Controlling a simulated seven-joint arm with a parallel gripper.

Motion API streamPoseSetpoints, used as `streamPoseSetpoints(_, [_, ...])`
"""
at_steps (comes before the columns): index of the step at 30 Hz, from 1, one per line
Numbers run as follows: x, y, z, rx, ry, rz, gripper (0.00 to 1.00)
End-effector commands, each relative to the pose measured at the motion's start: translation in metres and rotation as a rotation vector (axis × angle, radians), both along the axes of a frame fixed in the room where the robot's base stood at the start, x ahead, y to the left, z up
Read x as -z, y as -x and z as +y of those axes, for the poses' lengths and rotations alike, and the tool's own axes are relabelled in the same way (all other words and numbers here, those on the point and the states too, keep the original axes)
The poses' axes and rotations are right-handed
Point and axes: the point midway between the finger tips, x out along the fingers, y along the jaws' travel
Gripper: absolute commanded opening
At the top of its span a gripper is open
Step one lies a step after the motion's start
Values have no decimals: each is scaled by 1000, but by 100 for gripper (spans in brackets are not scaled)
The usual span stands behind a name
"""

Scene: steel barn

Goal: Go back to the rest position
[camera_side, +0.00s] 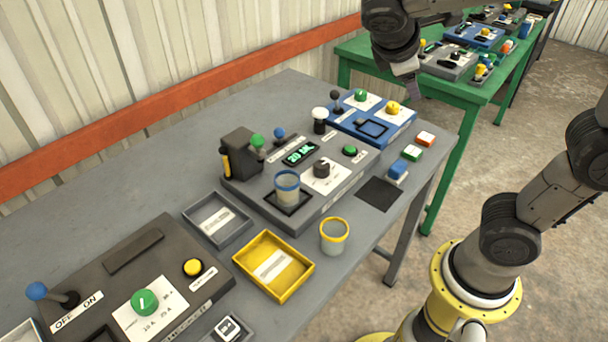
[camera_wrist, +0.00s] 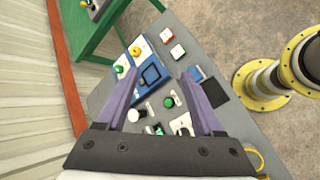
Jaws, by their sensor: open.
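My gripper (camera_wrist: 156,100) shows in the wrist view with its two purple fingers spread apart and nothing between them. It is above the far end of the grey table, over the blue panel and the grey dispenser. In the side view only part of my gripper (camera_side: 412,90) shows, high at the top right, pointing down; its fingertips are hard to make out there. My arm's base stands at the right, on the floor beside the table.
The grey table (camera_side: 130,190) holds a grey dispenser (camera_side: 335,190) with a blue-rimmed cup (camera_side: 287,187), a blue panel (camera_side: 385,135), a yellow-rimmed cup (camera_side: 334,237), a yellow tray (camera_side: 290,287), a grey tray (camera_side: 240,236) and a dark control box (camera_side: 120,270). A green table (camera_side: 360,50) stands behind.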

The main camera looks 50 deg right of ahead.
Motion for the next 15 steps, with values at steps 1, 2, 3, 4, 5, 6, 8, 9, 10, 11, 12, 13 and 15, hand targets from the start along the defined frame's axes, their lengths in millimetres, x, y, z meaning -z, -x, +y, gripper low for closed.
streamPoseSetpoints(1, [2, 22, -5, 52, -78, -63, 68])
streamPoseSetpoints(2, [5, 33, -5, 79, -129, -98, 68])
streamPoseSetpoints(3, [10, 48, -4, 115, -195, -149, 68])
streamPoseSetpoints(4, [14, 58, -1, 142, -246, -189, 68])
streamPoseSetpoints(5, [18, 67, 2, 169, -295, -228, 68])
streamPoseSetpoints(6, [23, 78, 8, 205, -365, -285, 68])
streamPoseSetpoints(8, [32, 92, 18, 256, -465, -368, 68])
streamPoseSetpoints(9, [38, 99, 27, 288, -532, -423, 68])
streamPoseSetpoints(10, [43, 103, 33, 314, -582, -462, 68])
streamPoseSetpoints(11, [47, 107, 41, 336, -632, -500, 68])
streamPoseSetpoints(12, [52, 109, 50, 365, -695, -545, 68])
streamPoseSetpoints(13, [56, 110, 57, 383, -737, -570, 68])
streamPoseSetpoints(15, [63, 109, 72, 419, -821, -610, 68])
